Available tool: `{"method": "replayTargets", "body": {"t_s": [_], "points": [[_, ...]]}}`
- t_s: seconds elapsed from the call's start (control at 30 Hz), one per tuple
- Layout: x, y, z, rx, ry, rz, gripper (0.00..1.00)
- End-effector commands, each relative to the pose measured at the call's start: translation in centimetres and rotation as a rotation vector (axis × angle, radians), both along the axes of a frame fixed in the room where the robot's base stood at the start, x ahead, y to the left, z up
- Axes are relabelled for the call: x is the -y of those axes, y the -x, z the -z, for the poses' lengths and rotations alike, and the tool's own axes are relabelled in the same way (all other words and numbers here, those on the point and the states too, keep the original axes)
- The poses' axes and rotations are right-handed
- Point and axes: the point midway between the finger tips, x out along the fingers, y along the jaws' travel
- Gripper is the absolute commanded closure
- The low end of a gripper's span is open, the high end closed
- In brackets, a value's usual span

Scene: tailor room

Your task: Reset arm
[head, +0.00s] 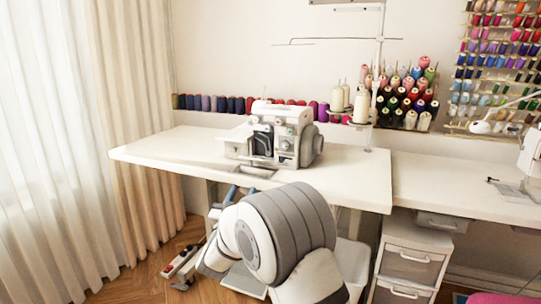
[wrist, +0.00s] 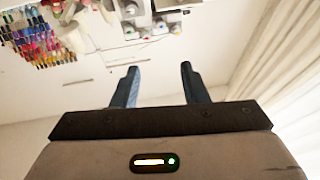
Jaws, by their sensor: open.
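My gripper (wrist: 160,68) shows in the wrist view with its two dark blue fingers spread apart and nothing between them. In the head view my arm is folded in front of the white table (head: 345,186). The blue fingers of my gripper (head: 240,192) show partly behind the arm, at the table's front edge. I cannot tell from this view how far they are from the table. A white sewing machine (head: 283,133) stands on the table beyond the arm. It also shows at the top of the wrist view (wrist: 140,14).
Several thread spools (head: 240,105) line the wall behind the table, with cone spools (head: 405,100) at right. A drawer unit (head: 411,262) stands below the right table (head: 440,188). Curtains (head: 60,150) hang at left. A power strip (head: 183,262) lies on the floor.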

Motion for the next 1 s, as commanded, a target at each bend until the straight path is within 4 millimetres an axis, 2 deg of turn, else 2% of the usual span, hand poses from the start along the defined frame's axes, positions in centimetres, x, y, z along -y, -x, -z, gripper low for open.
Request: {"method": "replayTargets", "body": {"t_s": [0.03,0.27,0.37,0.47,0.57,0.77,0.87,1.0], "points": [[0.6,-0.2,-1.6,-0.023,-0.008,-0.020,0.60],[2.6,-0.7,-6.1,-0.177,-0.045,-0.147,0.60],[4.0,-0.3,-8.9,-0.285,-0.065,-0.221,0.60],[5.6,1.2,-11.5,-0.424,-0.084,-0.298,0.60],[7.3,3.5,-13.4,-0.571,-0.096,-0.359,0.60],[11.4,10.5,-16.2,-0.886,-0.120,-0.420,0.60],[13.7,15.1,-17.3,-1.052,-0.134,-0.419,0.60],[17.2,22.5,-18.7,-1.288,-0.157,-0.381,0.60]]}}
